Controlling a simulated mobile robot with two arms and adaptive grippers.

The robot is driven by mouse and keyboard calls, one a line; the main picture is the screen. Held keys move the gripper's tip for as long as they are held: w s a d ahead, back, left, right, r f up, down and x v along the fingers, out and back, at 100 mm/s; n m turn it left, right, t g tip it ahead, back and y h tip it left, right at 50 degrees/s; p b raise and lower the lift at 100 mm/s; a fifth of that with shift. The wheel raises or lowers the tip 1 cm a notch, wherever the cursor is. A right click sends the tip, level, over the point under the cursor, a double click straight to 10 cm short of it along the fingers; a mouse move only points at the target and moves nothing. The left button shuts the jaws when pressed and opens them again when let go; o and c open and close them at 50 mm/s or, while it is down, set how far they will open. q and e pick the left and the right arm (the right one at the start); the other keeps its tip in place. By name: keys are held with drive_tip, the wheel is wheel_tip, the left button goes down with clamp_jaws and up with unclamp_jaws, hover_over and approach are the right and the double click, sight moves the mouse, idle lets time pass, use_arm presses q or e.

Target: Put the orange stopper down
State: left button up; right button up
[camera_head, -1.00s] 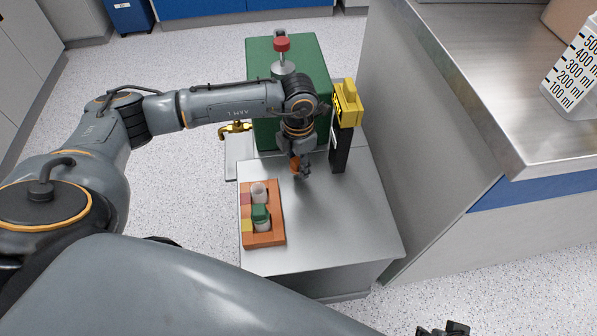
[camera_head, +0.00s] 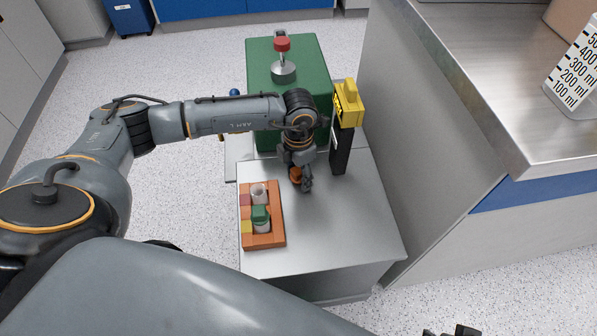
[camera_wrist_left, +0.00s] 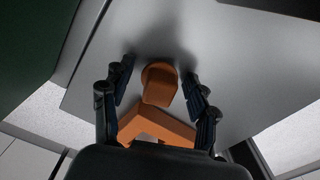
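The orange stopper (camera_head: 296,174) is at my left gripper (camera_head: 302,184), low over or on the metal table top (camera_head: 335,225). In the left wrist view the stopper (camera_wrist_left: 160,84) lies between the two fingers of the left gripper (camera_wrist_left: 162,88), with a visible gap on each side. The left gripper is open around it. Whether the stopper's underside rests on the table is hard to tell. Only dark tips of my right gripper (camera_head: 453,331) show at the bottom edge of the head view, so its opening is unclear.
An orange rack (camera_head: 277,238) with a white cup and a green-topped one stands left of the gripper; part of it (camera_wrist_left: 178,130) shows in the wrist view. Behind are a green box (camera_head: 262,65) and a yellow device (camera_head: 348,105) on a black post. The table front is clear.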

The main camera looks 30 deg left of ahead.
use_arm(q)
drive_tip(key=shift+r, duration=0.1)
wheel_tip(320, 180, up, 12)
drive_tip(key=p, duration=0.2)
use_arm(e)
wheel_tip(320, 180, down, 8)
drive_tip(key=shift+w, duration=0.3)
drive_tip(key=shift+a, duration=0.1)
